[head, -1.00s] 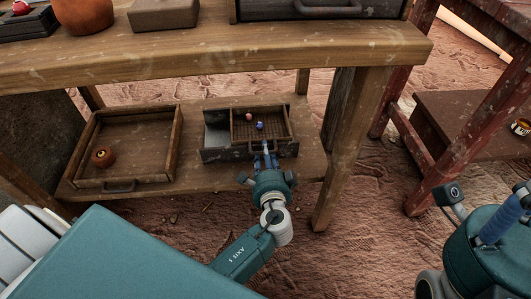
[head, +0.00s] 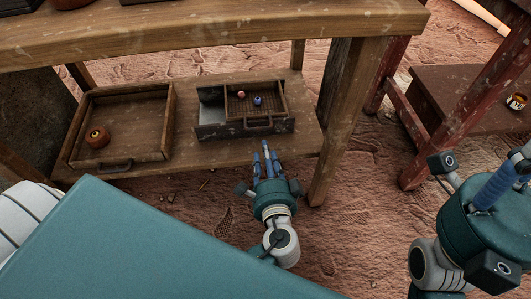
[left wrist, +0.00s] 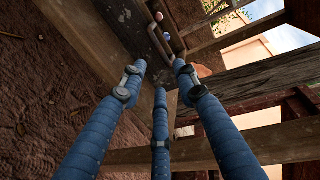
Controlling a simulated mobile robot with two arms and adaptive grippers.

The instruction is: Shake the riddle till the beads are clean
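The riddle (head: 272,94), a small wooden tray with a mesh floor, sits at the right side of a dark box (head: 212,130) on the low shelf. A pinkish bead (head: 241,96) and a blue bead (head: 258,101) lie in it. A dark handle (head: 268,125) is at its front; in the left wrist view the handle (left wrist: 157,40) shows beyond the fingertips. My left gripper (head: 264,153) is open and empty, just in front of the box and apart from the handle. My right gripper shows partly at the right edge, with a blue finger (head: 497,187); its grip is not clear.
The tabletop (head: 220,45) overhangs the shelf, and a table leg (head: 340,150) stands right of the box. A red-brown stand (head: 455,95) is farther right. Bare ground lies in front.

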